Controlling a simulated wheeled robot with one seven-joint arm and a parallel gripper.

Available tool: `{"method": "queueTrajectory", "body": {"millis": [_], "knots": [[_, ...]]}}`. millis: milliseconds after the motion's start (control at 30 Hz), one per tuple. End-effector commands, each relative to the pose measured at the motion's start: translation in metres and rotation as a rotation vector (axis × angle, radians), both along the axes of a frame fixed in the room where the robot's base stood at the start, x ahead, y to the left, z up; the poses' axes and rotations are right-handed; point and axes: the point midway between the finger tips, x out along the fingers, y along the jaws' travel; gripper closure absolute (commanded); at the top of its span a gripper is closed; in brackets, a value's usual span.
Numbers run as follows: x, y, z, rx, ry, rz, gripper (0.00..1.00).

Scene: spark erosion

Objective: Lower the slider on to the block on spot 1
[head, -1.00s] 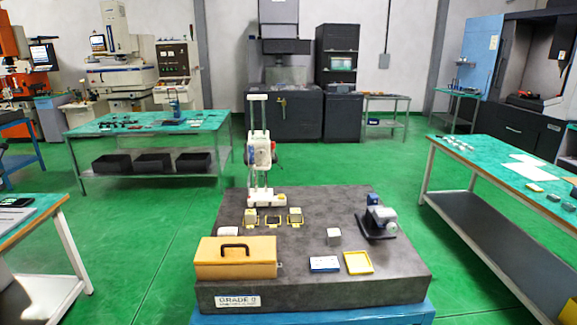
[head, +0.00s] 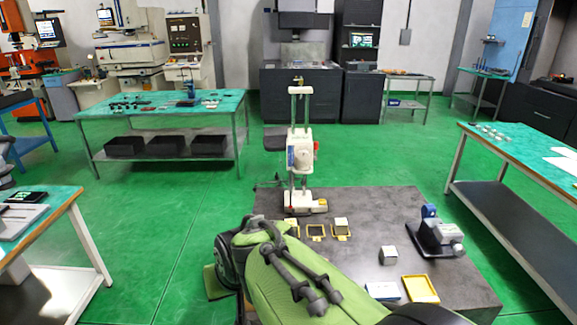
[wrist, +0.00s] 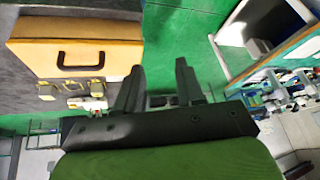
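The height gauge (head: 300,190) stands upright at the back of the grey granite plate. Its white slider (head: 301,155) sits midway up the twin posts, well above the plate. In front of it are three yellow frames: the left one holds a block (head: 291,223), partly hidden by my arm, the middle frame (head: 315,231) is empty, and the right one holds a block (head: 341,222). I cannot read which is spot 1. My gripper (wrist: 159,65) shows in the wrist view, fingers apart and empty, away from the slider; my arm hides it in the head view.
An orange case (wrist: 75,50) lies on the plate near the frames. Green-topped benches flank the plate.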

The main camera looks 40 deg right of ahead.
Motion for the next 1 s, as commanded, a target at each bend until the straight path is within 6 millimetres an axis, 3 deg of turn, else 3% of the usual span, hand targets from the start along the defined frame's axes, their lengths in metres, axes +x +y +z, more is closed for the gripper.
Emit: {"method": "queueTrajectory", "body": {"millis": [167, 267, 367, 467, 600, 700, 833, 1000], "knots": [[0.045, -0.034, -0.007, 0.122, -0.033, -0.111, 0.62], [0.076, -0.066, -0.014, 0.242, -0.088, -0.21, 0.62], [0.107, -0.115, -0.019, 0.42, -0.198, -0.359, 0.62], [0.127, -0.18, -0.015, 0.623, -0.366, -0.548, 0.62], [0.119, -0.288, 0.002, 0.882, -0.668, -0.831, 0.62], [0.097, -0.348, 0.013, 0.996, -0.848, -0.976, 0.62], [0.082, -0.38, 0.017, 1.054, -0.952, -1.052, 0.62], [0.104, -0.387, 0.01, 1.056, -0.954, -1.053, 0.62]]}}
